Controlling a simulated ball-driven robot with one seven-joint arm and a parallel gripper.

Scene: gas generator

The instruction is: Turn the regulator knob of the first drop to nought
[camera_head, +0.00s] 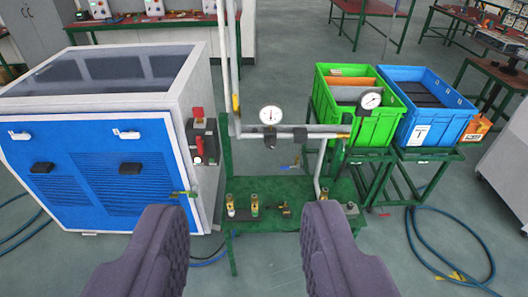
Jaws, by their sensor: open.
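A grey pipe run (302,129) crosses above a green bench (272,187). A round white gauge (271,115) stands on the pipe, with a small dark fitting (270,140) just below it that may be a regulator knob. A second gauge (370,101) sits to the right, in front of the green crate. Which one belongs to the first drop I cannot tell, and the dials are too small to read. My gripper (243,208) is open and empty, its two dark padded fingers wide apart in the foreground. They are apart from the pipes and fittings.
A blue and white generator cabinet (100,140) stands left, with a red switch box (200,141) on its side. Several brass fittings (284,208) stand on the bench. Green (372,133) and blue (437,124) crates sit right. A blue hose (452,278) lies on the floor.

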